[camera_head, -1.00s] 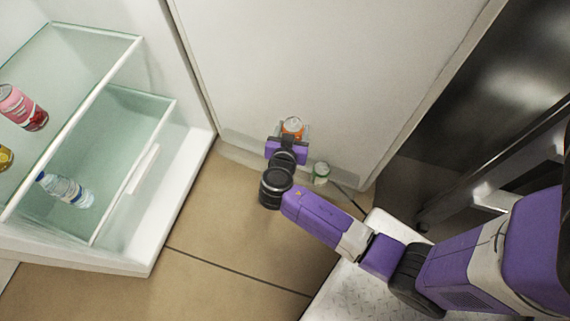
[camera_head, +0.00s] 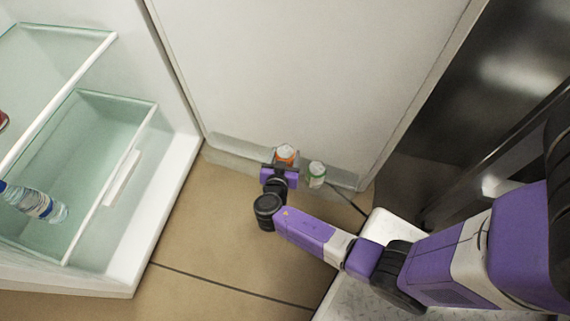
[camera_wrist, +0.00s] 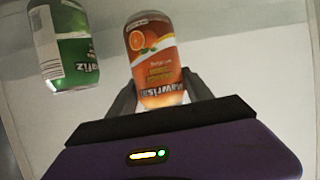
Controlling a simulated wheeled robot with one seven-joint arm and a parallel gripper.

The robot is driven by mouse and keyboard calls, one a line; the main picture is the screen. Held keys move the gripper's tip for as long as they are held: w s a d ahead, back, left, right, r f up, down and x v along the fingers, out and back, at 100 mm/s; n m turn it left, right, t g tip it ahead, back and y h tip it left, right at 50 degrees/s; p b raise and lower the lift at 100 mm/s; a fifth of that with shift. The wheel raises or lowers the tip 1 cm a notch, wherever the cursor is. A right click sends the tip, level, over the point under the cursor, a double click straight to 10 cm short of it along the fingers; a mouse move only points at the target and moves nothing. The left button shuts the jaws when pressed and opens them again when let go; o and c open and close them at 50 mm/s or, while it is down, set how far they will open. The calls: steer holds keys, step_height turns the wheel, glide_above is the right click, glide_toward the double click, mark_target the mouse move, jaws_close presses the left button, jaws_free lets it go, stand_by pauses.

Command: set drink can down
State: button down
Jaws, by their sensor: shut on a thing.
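An orange drink can (camera_head: 285,154) with an orange-fruit label is between the fingers of my gripper (camera_head: 281,164), by the lower edge of the white fridge door. In the wrist view the orange can (camera_wrist: 153,58) stands between both fingers of my gripper (camera_wrist: 163,92), which is shut on it. The can's lower end lies low between the fingers. A green and white can (camera_head: 317,174) is just to the right, apart from the gripper; it also shows at the upper left of the wrist view (camera_wrist: 62,45). I cannot tell whether the orange can touches the door shelf.
A narrow door shelf (camera_head: 343,181) runs along the lower inside of the open door (camera_head: 300,70). The open fridge at left has glass shelves (camera_head: 60,50), a drawer (camera_head: 100,150) and a water bottle (camera_head: 35,203). Tiled floor (camera_head: 205,240) lies below.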

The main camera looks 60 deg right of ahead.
steer(key=shift+f+b, duration=1.05)
steer(key=shift+f, duration=1.05)
steer(key=shift+f, duration=0.2)
steer(key=shift+c, duration=2.1)
jaws_free()
steer(key=shift+r, duration=0.1)
